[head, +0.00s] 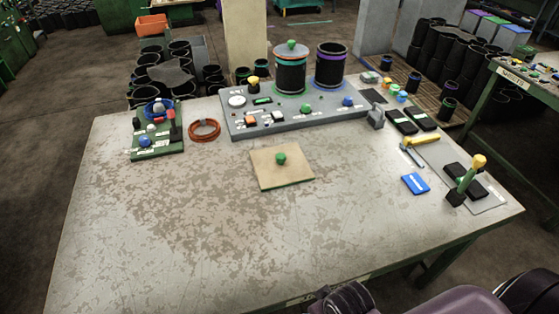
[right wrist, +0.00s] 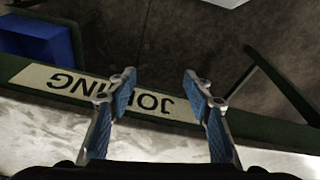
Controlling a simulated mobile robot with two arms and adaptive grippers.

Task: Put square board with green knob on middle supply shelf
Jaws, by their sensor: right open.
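The square board (head: 268,176) is tan with a green edge and lies flat on the worn grey table. Its round green knob (head: 280,158) stands up from its middle. No supply shelf can be made out in either view. In the right wrist view my right gripper (right wrist: 160,85) is open with nothing between its blue-padded fingers. It is over the table's green edge, which bears a JOINING label (right wrist: 75,84). The board does not show in that view. My left gripper is not in view.
A grey control panel (head: 300,118) with black cylinders stands behind the board. An orange coil (head: 204,130) and a green button box (head: 158,140) are at left. A blue card (head: 415,184), hammer (head: 420,143) and lever (head: 466,180) are at right. The table's front is clear.

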